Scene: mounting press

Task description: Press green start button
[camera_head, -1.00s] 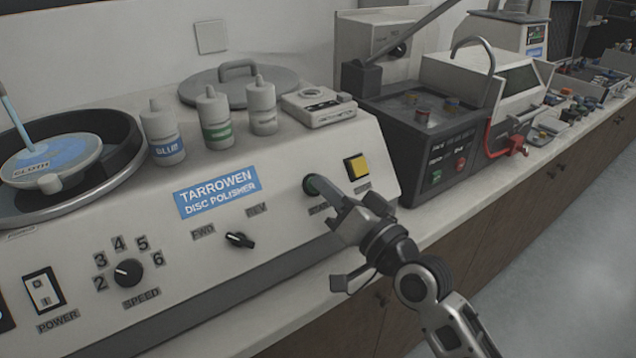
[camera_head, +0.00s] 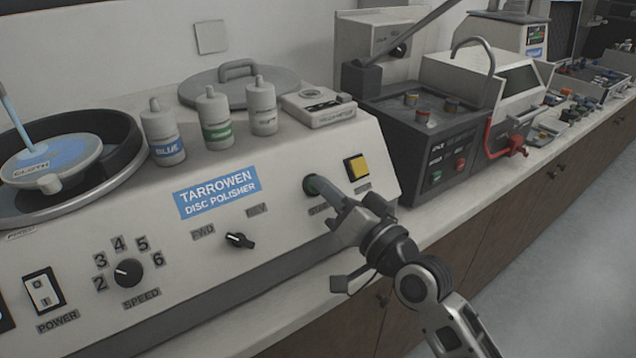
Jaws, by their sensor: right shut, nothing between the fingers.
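The green start button (camera_head: 309,186) is a round button on the sloped front panel of the Tarrowen disc polisher (camera_head: 290,225). It sits left of a yellow square button (camera_head: 356,167). My right gripper (camera_head: 318,184) is shut and empty. Its fingertips are at the green button and cover part of it. I cannot tell whether they touch the button or how far it is pressed. The label below the button is partly hidden by my gripper. My left gripper is not in view.
A FWD/REV switch (camera_head: 240,240), a speed dial (camera_head: 128,272) and a power switch (camera_head: 43,291) are on the same panel. Several bottles and a grey lid (camera_head: 215,91) stand on top.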

